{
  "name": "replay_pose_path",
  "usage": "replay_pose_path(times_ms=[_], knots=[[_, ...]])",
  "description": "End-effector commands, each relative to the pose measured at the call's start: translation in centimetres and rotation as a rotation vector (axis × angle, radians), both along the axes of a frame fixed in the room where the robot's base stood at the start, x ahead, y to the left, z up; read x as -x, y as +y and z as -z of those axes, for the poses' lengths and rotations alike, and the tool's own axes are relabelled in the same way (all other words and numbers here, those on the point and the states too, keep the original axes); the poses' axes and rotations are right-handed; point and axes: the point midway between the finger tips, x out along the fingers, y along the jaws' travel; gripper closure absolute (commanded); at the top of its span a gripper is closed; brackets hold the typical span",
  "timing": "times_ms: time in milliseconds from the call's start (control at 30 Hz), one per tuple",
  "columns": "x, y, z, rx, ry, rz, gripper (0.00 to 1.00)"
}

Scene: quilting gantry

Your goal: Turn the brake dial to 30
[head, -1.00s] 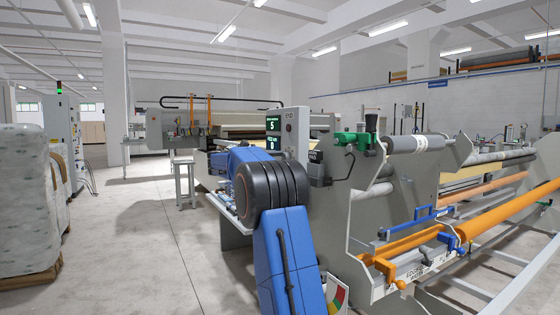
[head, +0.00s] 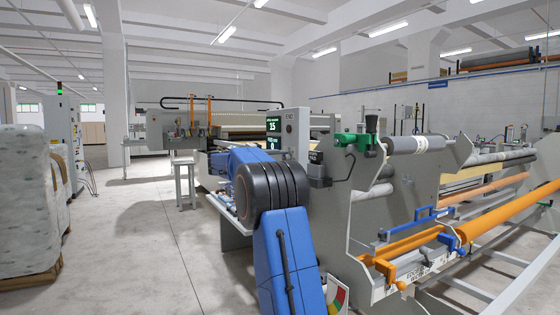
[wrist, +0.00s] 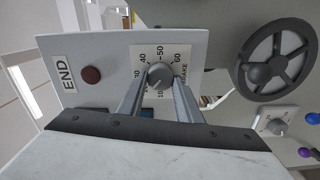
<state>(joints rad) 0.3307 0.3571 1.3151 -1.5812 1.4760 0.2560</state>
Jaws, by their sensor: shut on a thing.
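The pointer's exact mark is too small to read. In the head view, the green display (head: 273,124) reads 15 on its upper line. The dial and my gripper are hidden there behind my blue arm.
In the wrist view, a dark button (wrist: 91,75) by an END label sits left of the dial. A black handwheel (wrist: 278,60) and a second dial (wrist: 277,127) are at the right. The roller frame with orange bars (head: 480,228) stands right of my arm.

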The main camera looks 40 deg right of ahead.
Motion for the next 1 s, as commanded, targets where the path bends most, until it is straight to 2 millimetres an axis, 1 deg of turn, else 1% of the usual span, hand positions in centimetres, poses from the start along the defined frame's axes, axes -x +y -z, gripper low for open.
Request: replay_pose_path(times_ms=[600,800,1000], knots=[[0.11,0.06,0.04,0.130,-0.554,0.003,0.91],[0.14,0.06,0.02,0.165,-0.698,0.003,0.91],[0.17,0.07,0.01,0.188,-0.797,0.003,0.91]])
